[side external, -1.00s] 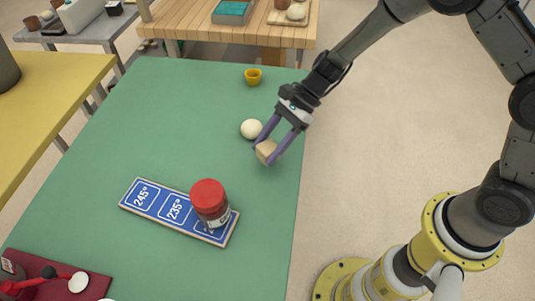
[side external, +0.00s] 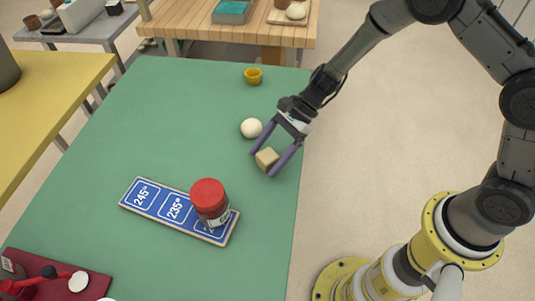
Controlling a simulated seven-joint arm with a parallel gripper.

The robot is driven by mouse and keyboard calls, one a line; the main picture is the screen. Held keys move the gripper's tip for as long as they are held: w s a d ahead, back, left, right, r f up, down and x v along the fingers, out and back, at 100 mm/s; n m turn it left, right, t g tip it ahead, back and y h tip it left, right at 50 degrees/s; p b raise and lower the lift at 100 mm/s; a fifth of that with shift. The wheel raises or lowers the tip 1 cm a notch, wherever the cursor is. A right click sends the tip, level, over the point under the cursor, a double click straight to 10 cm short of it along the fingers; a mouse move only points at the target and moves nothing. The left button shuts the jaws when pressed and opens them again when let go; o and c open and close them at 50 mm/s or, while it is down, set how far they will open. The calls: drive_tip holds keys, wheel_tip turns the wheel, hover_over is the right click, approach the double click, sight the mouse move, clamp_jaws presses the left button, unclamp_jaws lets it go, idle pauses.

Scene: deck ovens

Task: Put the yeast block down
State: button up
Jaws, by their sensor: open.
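The yeast block (side external: 267,159) is a small tan cube on the green table (side external: 150,135), near its right edge. My gripper (side external: 262,165) is open, with its purple fingers spread on either side of the block. A gap shows between the block and the right finger; whether the left finger touches it I cannot tell.
A white ball (side external: 251,128) lies just behind the block, close to the left finger. A yellow cup (side external: 253,76) stands farther back. A red-lidded jar (side external: 209,203) stands on the blue temperature board (side external: 169,207) at front left. The table's middle left is clear.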

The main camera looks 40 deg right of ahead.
drive_tip(key=shift+r, duration=0.25)
drive_tip(key=v, duration=1.2)
drive_tip(key=s+d+r+n+t+h, duration=0.2)
drive_tip(key=s+d+r+n+h, duration=0.1)
drive_tip(key=s+n, duration=0.3)
drive_tip(key=s+d+r+n+t+h, duration=0.1)
drive_tip(key=s+d+r+n+h, duration=0.2)
drive_tip(key=s, duration=0.6)
drive_tip(key=s+d+r+n+t+h, duration=0.2)
drive_tip(key=s+d+r+n+h, duration=0.1)
drive_tip(key=s+d+r+n, duration=0.4)
drive_tip(key=shift+s+r+n+t, duration=0.3)
drive_tip(key=shift+s+r+n, duration=0.45)
drive_tip(key=shift+n, duration=0.25)
